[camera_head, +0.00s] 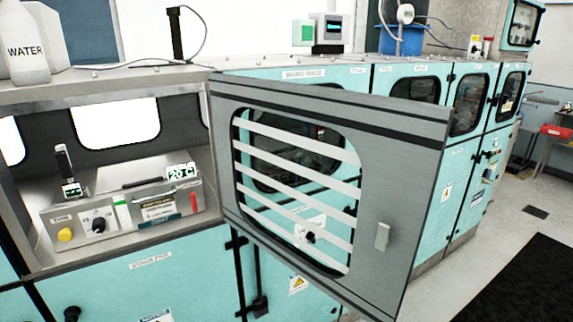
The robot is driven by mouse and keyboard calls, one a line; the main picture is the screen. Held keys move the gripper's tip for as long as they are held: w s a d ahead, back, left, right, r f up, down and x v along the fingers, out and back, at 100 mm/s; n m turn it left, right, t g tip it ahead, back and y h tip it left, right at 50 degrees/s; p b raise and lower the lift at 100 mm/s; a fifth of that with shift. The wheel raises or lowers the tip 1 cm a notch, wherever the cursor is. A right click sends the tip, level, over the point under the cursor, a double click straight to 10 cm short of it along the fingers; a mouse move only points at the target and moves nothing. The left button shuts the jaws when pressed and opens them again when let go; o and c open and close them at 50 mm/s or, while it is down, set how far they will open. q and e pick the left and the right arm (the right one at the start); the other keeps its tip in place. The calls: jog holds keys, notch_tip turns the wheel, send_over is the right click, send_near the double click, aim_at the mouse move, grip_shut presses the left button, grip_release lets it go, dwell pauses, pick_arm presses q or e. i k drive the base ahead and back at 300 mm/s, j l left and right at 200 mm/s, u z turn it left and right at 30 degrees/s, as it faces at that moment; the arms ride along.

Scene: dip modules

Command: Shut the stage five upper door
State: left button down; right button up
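The stage five upper door (400,185) stands open, swung out to the right of its compartment. It is a grey panel with a rounded window crossed by several white bars, and a small light handle (382,236) near its free edge. The open compartment (120,185) to its left shows a control panel (75,225) with a yellow button, a black knob, a red lever and a "20 C" display. The label below appears to read "Stage five". Neither of my grippers is in view.
More teal cabinets (462,190) with shut windowed doors run to the right behind the open door. A white water bottle (26,50) stands on top at the left. Open floor (475,235) and a black mat (510,290) lie at the right.

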aim_at(399, 144)
jog(key=i+l+u, duration=0.2)
jog(key=l+u, duration=0.2)
jog(key=i+l+u, duration=0.15)
jog(key=l+u, duration=0.65)
jog(key=l, duration=0.15)
jog(key=l+u, duration=0.8)
jog(key=l, duration=0.2)
jog(key=k, duration=0.05)
